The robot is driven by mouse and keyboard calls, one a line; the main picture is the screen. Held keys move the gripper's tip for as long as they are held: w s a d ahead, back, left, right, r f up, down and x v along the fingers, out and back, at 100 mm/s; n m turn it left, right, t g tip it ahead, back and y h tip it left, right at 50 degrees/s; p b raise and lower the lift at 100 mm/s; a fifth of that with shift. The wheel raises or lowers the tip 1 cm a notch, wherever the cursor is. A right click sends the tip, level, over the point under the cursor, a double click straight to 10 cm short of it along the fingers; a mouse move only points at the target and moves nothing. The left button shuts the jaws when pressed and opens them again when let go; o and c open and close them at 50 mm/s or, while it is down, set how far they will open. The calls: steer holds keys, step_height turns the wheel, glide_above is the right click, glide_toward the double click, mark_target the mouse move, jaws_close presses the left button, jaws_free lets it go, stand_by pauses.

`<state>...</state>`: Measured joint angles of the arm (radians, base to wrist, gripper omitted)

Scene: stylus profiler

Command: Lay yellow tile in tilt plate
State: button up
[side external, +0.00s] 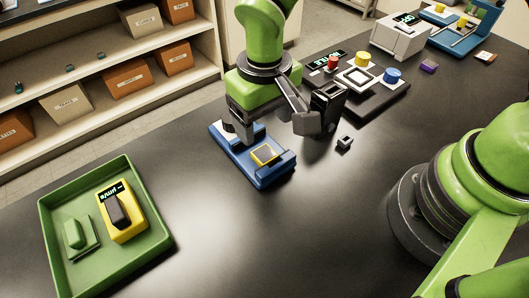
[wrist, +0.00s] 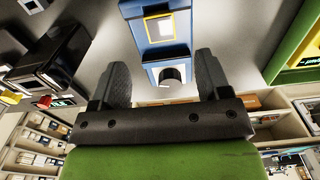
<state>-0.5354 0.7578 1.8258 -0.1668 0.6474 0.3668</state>
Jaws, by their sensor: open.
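A yellow-edged square tile (side external: 265,154) with a grey face lies on the near part of a blue fixture (side external: 272,176), which looks like the tilt plate. In the wrist view the tile (wrist: 166,27) shows as a yellow frame near the top of the blue fixture (wrist: 168,50). My gripper (side external: 268,128) is open above the far end of the fixture. Nothing is held. My arm hides part of the fixture's far end.
A small grey block (side external: 345,143) lies to the right. Behind it stands a black device with a panel of red, yellow and blue knobs (side external: 362,59). A green tray (side external: 160,255) holding a yellow meter (side external: 130,223) is at left. The front table is clear.

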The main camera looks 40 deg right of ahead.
mark_target(264, 154)
step_height(264, 154, down, 8)
steer(key=shift+r, duration=0.15)
steer(key=c, duration=1.1)
steer(key=shift+r, duration=0.15)
step_height(264, 154, up, 9)
steer(key=d+r, duration=0.3)
steer(key=d, duration=0.5)
steer(key=d+r, duration=0.4)
steer(key=d, duration=0.4)
steer(key=w+d+f, duration=0.2)
steer(key=w+d, duration=0.1)
steer(key=d, duration=1)
steer(key=f, duration=0.1)
steer(key=d+f, duration=0.1)
steer(key=f, duration=0.3)
steer(key=shift+w+d, duration=0.1)
steer(key=shift+d, duration=0.15)
steer(key=shift+f, duration=2.45)
